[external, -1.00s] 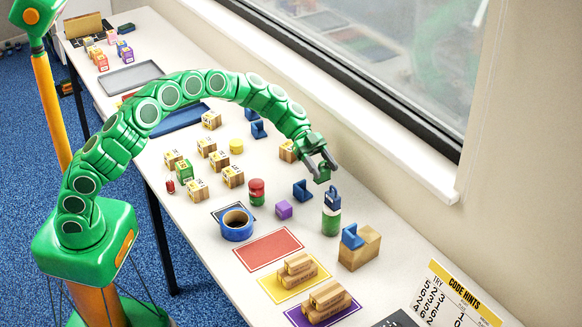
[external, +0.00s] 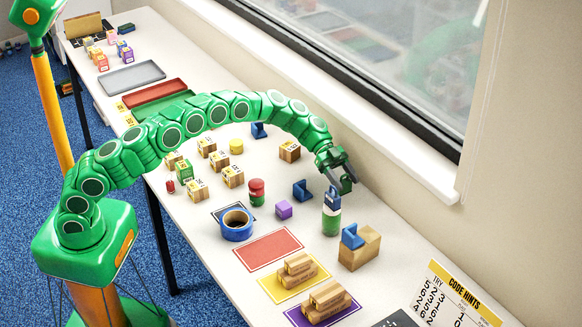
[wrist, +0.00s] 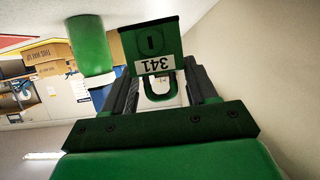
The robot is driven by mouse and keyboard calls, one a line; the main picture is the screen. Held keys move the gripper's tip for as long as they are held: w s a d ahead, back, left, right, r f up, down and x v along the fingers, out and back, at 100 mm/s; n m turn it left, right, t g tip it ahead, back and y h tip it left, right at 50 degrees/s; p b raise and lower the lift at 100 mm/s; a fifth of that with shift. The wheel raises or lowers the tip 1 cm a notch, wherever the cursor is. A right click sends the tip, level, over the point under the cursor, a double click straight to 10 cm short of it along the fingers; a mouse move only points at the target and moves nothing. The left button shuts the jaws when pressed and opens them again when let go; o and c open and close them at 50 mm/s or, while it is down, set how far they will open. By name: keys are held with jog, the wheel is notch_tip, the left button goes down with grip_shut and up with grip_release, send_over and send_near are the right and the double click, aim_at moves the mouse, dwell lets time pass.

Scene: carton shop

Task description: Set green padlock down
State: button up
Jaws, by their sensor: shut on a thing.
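The green padlock (wrist: 148,44) is in my gripper (wrist: 160,92), gripped by its shackle between the two dark fingers. Its body has a keyhole and a white tag reading 341, which appears upside down.
Another blue padlock (external: 302,190) and a purple cube (external: 284,210) lie to the left. Red (external: 268,249), yellow and purple mats lie nearer the front. The red mat is bare. The window wall is close on the right.

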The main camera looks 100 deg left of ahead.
aim_at(347, 189)
jog(key=shift+w+a+f, duration=0.2)
jog(key=shift+w+f, duration=0.25)
jog(key=shift+f, duration=1.6)
jog(key=shift+f, duration=0.1)
jog(key=o, duration=1.3)
jog(key=v, duration=1.2)
